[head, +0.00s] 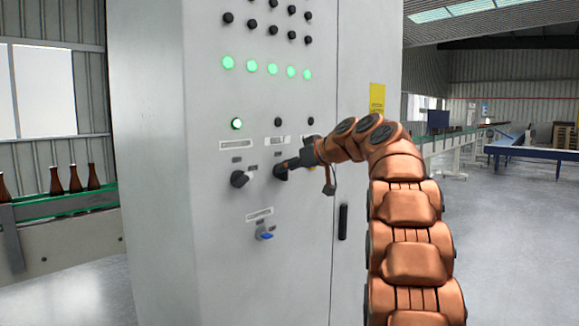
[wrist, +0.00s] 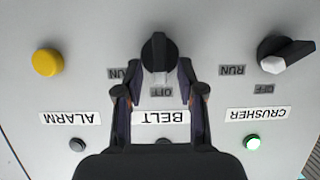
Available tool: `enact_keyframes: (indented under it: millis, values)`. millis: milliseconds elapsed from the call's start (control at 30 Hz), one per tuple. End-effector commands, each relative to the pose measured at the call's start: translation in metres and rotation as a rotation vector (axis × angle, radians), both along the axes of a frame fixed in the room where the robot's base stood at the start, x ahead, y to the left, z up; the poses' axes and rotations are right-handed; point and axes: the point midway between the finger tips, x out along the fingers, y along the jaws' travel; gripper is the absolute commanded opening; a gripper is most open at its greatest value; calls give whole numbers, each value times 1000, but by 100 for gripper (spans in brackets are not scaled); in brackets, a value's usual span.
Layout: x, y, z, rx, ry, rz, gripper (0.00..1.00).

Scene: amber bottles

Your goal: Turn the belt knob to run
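The belt knob (wrist: 158,52) is a black rotary knob with a pale pointer, in the upper middle of the upside-down wrist view. Its pointer faces the OFF label (wrist: 162,91); a RUN label (wrist: 119,73) sits to one side, partly covered by a finger. The BELT nameplate (wrist: 160,117) shows between my fingers. My gripper (wrist: 158,70) is open, with one finger on each side of the knob and small gaps visible. In the head view, my gripper (head: 290,164) is at the knob (head: 280,173), partly covering it.
The crusher knob (wrist: 285,52) is beside it, under a lit green lamp (head: 237,124) in the head view. A yellow alarm button (wrist: 47,62) is on the other side. A blue-handled knob (head: 264,235) sits lower on the grey cabinet (head: 160,180). Bottles (head: 75,180) stand at left.

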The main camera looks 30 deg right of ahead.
Motion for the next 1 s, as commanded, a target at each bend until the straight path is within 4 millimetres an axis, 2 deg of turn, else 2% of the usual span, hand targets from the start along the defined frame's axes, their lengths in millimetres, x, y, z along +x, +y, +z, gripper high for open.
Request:
enact_keyframes:
  millis: [67,433,1000]
  values:
    - [0,0,0,0,0,0,38]
    - [0,0,0,0,0,0,0]
    - [0,0,-1,33,8,2,0]
